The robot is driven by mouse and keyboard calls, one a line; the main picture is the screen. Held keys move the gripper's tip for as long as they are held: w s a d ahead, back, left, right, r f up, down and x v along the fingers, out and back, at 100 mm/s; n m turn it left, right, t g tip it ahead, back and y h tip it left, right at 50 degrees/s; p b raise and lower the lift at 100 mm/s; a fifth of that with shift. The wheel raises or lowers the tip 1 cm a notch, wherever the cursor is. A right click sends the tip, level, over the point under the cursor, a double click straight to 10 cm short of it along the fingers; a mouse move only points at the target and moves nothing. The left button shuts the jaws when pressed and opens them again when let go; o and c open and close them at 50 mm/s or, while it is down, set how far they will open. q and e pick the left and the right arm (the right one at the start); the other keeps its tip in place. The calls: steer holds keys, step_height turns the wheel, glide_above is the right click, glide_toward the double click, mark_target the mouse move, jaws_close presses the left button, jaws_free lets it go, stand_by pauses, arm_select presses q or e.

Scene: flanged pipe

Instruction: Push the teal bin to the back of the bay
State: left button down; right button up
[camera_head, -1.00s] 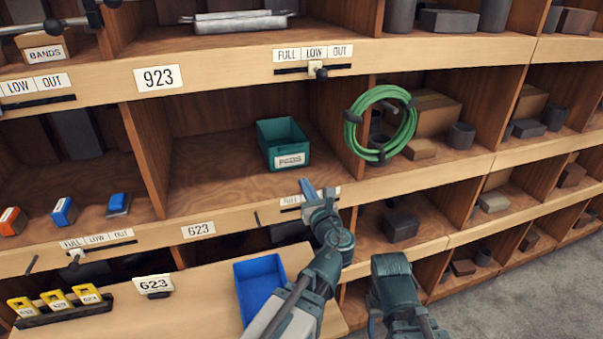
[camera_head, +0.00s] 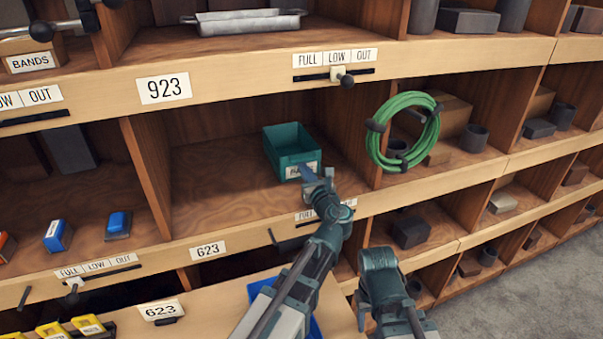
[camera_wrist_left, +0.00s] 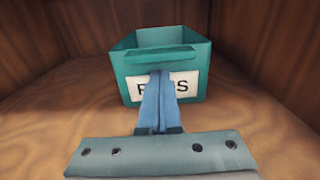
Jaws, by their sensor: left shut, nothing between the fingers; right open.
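The teal bin (camera_head: 291,147) stands upright on the wooden floor of the bay (camera_head: 215,195), toward its right side, with a white label on its front. The left wrist view also shows the bin (camera_wrist_left: 159,57), with bay floor behind and beside it. My left gripper (camera_head: 306,172) is shut and empty, its blue fingers at the bin's front. In the left wrist view the fingers (camera_wrist_left: 160,85) overlap the middle of the label; contact is hard to tell. My right gripper (camera_head: 368,318) is low in the head view, in front of the shelves, its fingers not clearly seen.
A green hose coil (camera_head: 372,150) hangs on the divider right of the bay. A slider with a knob (camera_head: 338,75) is on the rail above. A blue tray (camera_head: 262,291) sits on the ledge below, partly behind my left arm.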

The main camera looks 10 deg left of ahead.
arm_select(q)
steer(key=x, duration=0.4)
stand_by(0.3)
steer(key=shift+s, duration=0.15)
